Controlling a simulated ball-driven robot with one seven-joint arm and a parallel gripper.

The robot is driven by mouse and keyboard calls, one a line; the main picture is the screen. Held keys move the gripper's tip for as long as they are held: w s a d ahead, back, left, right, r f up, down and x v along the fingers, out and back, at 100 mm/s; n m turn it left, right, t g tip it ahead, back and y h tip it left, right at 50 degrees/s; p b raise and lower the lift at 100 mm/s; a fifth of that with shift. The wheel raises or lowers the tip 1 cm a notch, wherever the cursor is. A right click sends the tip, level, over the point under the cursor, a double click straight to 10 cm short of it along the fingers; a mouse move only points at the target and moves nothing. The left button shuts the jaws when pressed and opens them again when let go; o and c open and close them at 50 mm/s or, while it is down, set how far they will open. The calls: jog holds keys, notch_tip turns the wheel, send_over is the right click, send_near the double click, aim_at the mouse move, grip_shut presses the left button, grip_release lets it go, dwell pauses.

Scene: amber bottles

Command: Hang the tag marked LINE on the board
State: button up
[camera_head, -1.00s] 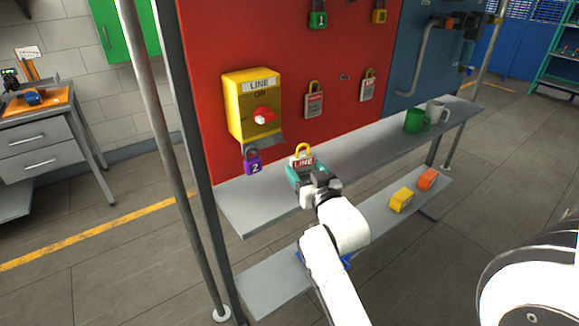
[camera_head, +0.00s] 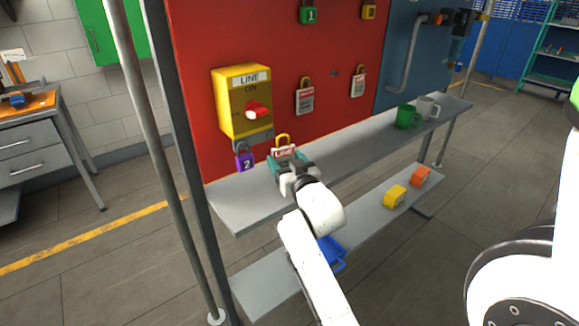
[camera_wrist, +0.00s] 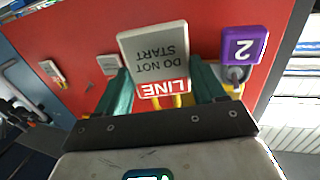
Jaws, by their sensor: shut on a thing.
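My gripper (camera_head: 284,163) is shut on the LINE tag (camera_head: 284,153), a pale tag with a red LINE band and a yellow shackle. In the wrist view the tag (camera_wrist: 155,55) shows upside down between the teal fingers, with "DO NOT START" on its grey face. In the head view it is over the upper shelf, in front of the red board (camera_head: 335,120), right of the purple padlock marked 2 (camera_head: 244,162). The padlock hangs below the yellow LINE switch box (camera_head: 230,105), which has a red knob. I cannot tell whether the tag touches the board.
Two other tags (camera_head: 305,102) (camera_head: 357,87) hang on the board, with a green padlock (camera_head: 308,15) above. The upper shelf (camera_head: 235,212) holds a green mug (camera_head: 406,120) and a pale mug. The lower shelf holds yellow and orange blocks and a blue bin (camera_head: 333,255).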

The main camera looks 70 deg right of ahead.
jog(key=shift+w+d+f+b, duration=0.1)
jog(key=shift+w+d+b, duration=0.35)
jog(key=shift+w, duration=0.25)
jog(key=shift+w+d+f+b, duration=0.1)
jog(key=shift+w+d+b, duration=0.3)
jog(key=shift+w, duration=0.3)
jog(key=shift+w+d+f+b, duration=0.35)
jog(key=shift+w+f+b, duration=0.05)
jog(key=shift+w+b, duration=0.25)
jog(key=o, duration=1.1)
jog(key=b+v, duration=0.1)
jog(key=v, duration=0.9)
jog(key=shift+s+a+b, duration=0.25)
jog(key=shift+s+b, duration=0.1)
jog(key=shift+b, duration=0.05)
jog(key=shift+f, duration=0.1)
